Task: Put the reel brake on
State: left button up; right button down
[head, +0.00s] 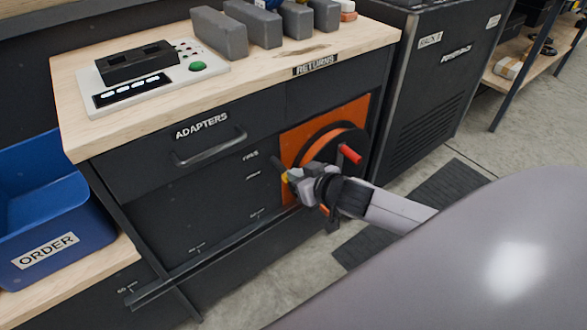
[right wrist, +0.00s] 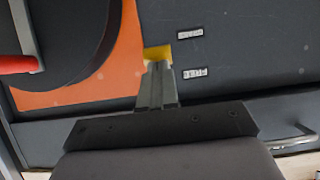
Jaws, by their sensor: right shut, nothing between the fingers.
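The reel (head: 330,140) is a dark disc with an orange rim, on an orange plate (head: 290,147) set in the bench front. It carries a red crank handle (head: 350,153), which also shows at the left edge of the right wrist view (right wrist: 18,64). My right gripper (head: 291,178) is shut and empty, at the plate's left edge. A yellow piece (right wrist: 157,53), perhaps part of the brake, shows right at its fingertips; I cannot tell whether they touch. A dark bar (head: 277,165) sticks out just above them. My left gripper is not in view.
Small white labels (head: 251,155) sit on the panel left of the reel. Above is a drawer with a handle (head: 210,150). A rail (head: 215,258) runs low along the bench front. A blue bin (head: 45,215) stands left, a dark cabinet (head: 430,85) right.

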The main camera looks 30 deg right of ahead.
pick_arm(q)
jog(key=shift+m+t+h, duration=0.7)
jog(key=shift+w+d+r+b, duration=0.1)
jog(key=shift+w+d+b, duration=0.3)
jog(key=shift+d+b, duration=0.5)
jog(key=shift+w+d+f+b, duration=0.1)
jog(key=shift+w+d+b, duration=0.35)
jog(key=shift+b, duration=0.8)
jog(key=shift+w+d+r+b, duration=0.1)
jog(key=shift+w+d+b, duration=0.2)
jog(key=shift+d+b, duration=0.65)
pick_arm(e)
jog(key=shift+s+f+t, duration=0.1)
jog(key=shift+f+t, duration=1.4)
jog(key=shift+t, duration=0.1)
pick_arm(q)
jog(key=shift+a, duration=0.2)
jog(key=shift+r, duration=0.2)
pick_arm(e)
jog(key=shift+r, duration=0.15)
